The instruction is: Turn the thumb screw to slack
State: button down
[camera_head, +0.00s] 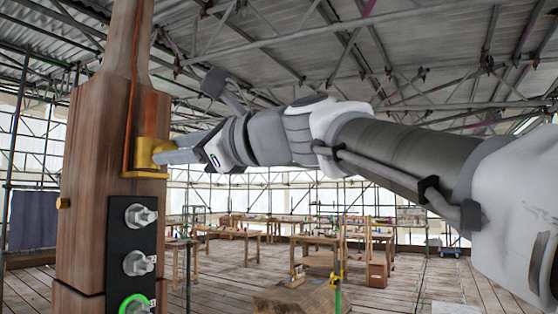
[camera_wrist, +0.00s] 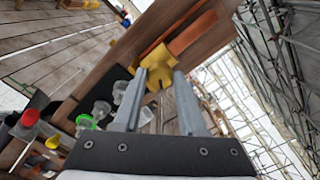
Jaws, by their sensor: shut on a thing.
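A yellow thumb screw fitting (camera_head: 146,152) sits on the side of the upright wooden spire post (camera_head: 86,140). My gripper (camera_head: 162,154) reaches it from the right, its fingers roughly level. In the wrist view the yellow fitting (camera_wrist: 155,58) lies at the fingertips, and my gripper (camera_wrist: 160,78) has one finger on each side of its yellow near part. The jaws are shut on that part. The fingers hide some of the screw, and its turn angle cannot be read.
An orange strip (camera_head: 133,85) runs up the post above the fitting. Just below, a black panel (camera_head: 118,238) carries several grey knobs, the lowest ringed in green. Workbenches stand far behind; the space under my arm is open.

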jog(key=n+b, duration=0.9)
jog(key=n, duration=1.5)
jog(key=shift+f, duration=0.15)
jog(key=shift+n, duration=0.4)
jog(key=shift+c, duration=2.3)
grip_release()
jog(key=b+v, duration=0.4)
jog(key=v, duration=1.3)
jog(key=shift+d, duration=0.25)
